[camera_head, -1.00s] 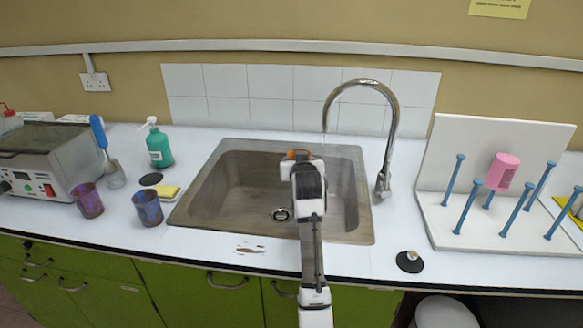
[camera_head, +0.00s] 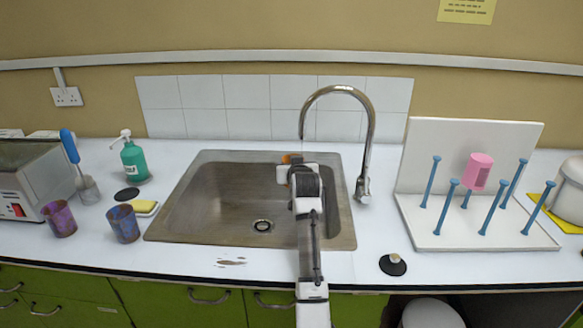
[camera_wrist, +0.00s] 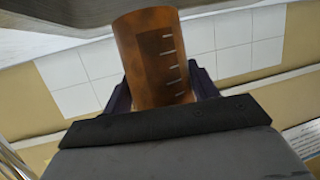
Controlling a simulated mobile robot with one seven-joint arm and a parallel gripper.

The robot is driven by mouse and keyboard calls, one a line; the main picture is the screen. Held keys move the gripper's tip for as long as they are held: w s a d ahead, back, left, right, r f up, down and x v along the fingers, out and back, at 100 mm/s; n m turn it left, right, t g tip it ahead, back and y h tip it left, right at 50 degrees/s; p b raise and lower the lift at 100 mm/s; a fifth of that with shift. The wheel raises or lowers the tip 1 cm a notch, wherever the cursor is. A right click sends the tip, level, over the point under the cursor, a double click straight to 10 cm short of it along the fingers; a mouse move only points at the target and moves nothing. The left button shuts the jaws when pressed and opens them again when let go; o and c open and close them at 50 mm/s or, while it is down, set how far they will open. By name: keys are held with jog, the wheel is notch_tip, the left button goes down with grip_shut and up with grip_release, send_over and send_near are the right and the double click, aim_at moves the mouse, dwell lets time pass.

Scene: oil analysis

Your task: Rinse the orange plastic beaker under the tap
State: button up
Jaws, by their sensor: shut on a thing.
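The orange beaker (camera_head: 290,158) shows in the head view as a small orange patch over the back of the sink, mostly hidden by my arm. In the wrist view the beaker (camera_wrist: 155,55) is see-through orange with white marks. My gripper (camera_wrist: 162,88) is shut on it, one finger on each side; in the head view my gripper (camera_head: 288,172) is beyond my wrist. The chrome tap (camera_head: 365,140) arches from the sink's right, its spout end above and slightly right of the beaker. I cannot tell whether water runs.
The sink (camera_head: 180,205) has raised rims. Right of it stands a white drying rack (camera_head: 420,225) with blue pegs and a pink beaker (camera_head: 478,172). Two purple-blue cups (camera_head: 123,224), a sponge (camera_head: 145,208) and a green bottle (camera_head: 134,161) stand left.

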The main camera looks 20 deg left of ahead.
jog(key=shift+s+d, duration=0.1)
jog(key=shift+d, duration=0.05)
dwell(0.3)
jog(key=shift+s+d, duration=0.15)
jog(key=shift+d, duration=0.25)
jog(key=shift+a, duration=0.2)
jog(key=shift+w+a, duration=0.25)
jog(key=shift+a, duration=0.15)
jog(key=shift+s+p, duration=0.1)
jog(key=shift+p, duration=0.2)
jog(key=s+a+p, duration=0.2)
jog(key=s+a, duration=0.1)
jog(key=s, duration=0.4)
jog(key=shift+a, duration=0.15)
dwell(0.7)
jog(key=shift+s+r, duration=0.1)
jog(key=shift+r, duration=0.05)
dwell(0.5)
